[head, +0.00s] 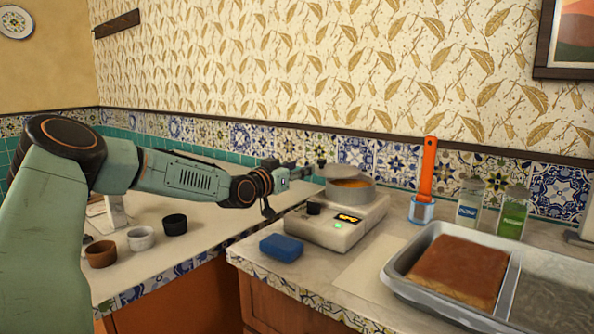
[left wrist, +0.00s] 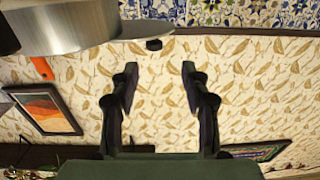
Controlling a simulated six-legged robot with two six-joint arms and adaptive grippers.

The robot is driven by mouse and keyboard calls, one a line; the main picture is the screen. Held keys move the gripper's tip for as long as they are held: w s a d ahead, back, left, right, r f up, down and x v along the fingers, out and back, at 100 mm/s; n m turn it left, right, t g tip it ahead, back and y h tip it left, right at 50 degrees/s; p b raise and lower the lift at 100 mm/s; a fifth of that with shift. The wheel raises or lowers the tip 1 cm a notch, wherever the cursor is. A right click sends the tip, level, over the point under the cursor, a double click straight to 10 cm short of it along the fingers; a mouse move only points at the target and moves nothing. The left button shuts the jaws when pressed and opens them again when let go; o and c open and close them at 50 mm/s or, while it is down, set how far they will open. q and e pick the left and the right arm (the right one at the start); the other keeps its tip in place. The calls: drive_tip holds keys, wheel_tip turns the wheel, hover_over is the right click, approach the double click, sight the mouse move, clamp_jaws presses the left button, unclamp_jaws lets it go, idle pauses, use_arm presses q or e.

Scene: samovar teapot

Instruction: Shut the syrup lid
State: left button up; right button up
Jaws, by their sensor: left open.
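The syrup pot (head: 352,194) is a round metal pot with orange syrup showing inside, on a white heater (head: 338,222) with a lit display. Its grey lid (head: 343,171) appears raised at the back of the pot, so the pot is open. My left gripper (head: 300,176) is just left of the pot and lid; I cannot tell whether it touches them. In the left wrist view the left gripper (left wrist: 160,76) is open with nothing between its fingers. A metal round form, probably the pot or lid, fills that view's upper left. My right gripper is not in view.
A blue sponge (head: 281,247) lies in front of the heater. An orange-handled tool stands in a cup (head: 421,211) to the right, near two bottles (head: 512,212). A metal tray (head: 408,285) holds a brown cake. Small cups (head: 141,238) stand on the left counter.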

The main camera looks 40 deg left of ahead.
use_arm(q)
drive_tip(key=shift+s+d, duration=0.25)
drive_tip(key=shift+s, duration=0.1)
